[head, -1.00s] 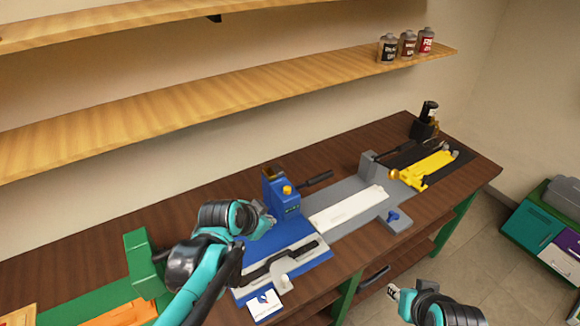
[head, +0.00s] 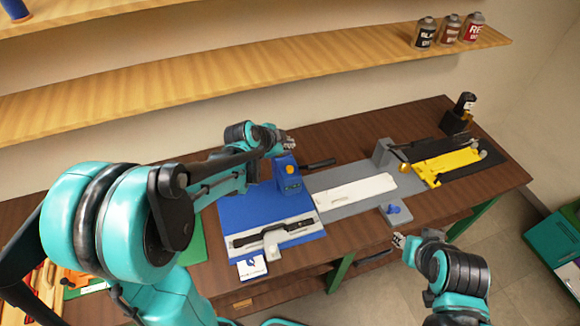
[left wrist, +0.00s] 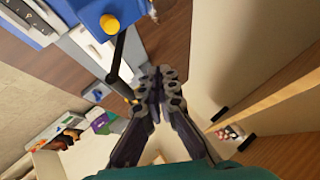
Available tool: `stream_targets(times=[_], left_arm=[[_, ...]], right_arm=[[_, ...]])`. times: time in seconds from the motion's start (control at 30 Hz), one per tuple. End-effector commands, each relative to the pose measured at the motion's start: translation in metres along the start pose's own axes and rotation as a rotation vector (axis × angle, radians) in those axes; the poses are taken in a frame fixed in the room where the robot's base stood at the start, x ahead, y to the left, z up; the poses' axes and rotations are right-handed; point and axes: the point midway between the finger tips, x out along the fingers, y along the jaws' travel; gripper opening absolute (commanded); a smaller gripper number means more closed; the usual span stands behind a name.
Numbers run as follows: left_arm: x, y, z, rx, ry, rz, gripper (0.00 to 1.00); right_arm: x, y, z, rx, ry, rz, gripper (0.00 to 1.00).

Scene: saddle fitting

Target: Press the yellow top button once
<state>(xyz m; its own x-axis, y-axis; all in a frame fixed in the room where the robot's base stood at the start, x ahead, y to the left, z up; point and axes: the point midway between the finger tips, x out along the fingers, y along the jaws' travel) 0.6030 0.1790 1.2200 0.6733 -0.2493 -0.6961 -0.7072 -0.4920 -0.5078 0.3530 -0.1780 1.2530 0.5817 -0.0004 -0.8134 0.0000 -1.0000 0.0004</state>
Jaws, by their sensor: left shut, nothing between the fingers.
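The yellow top button (head: 290,169) sits on top of a blue press unit (head: 288,184) on the bench. In the left wrist view the yellow button (left wrist: 109,24) is at the upper left, apart from the fingers. My left gripper (head: 287,141) is shut and empty, just behind and above the button in the head view. Its closed fingers also show in the left wrist view (left wrist: 158,88). My right gripper (head: 399,240) is in front of the bench, far from the button; its fingers are too small to read.
A black lever (head: 319,164) sticks out to the right of the press. A blue plate (head: 240,215) with a clamped black part lies in front. A white strip (head: 355,192) and a yellow tool (head: 447,167) lie to the right. A wooden shelf (head: 250,75) hangs above.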

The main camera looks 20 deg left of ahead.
Motion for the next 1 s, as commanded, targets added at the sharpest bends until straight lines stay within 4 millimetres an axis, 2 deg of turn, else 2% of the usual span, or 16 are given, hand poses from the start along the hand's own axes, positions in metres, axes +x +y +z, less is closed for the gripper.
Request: stream_targets(times=[0.27, 0.73, 1.0], left_arm=[[0.01, 0.007, 0.007, -0.001, 0.0, 0.0, 0.0], [0.055, 0.04, 0.04, -0.001, 0.0, 0.0, 0.0], [0.062, 0.045, 0.045, -0.001, 0.0, 0.0, 0.0]], right_arm=[[0.009, 0.0, 0.006, 0.0, 0.0, 0.0, 0.34], [0.051, 0.0, 0.036, 0.0, 0.0, 0.0, 0.34], [0.057, 0.0, 0.041, 0.0, 0.0, 0.0, 0.34]])
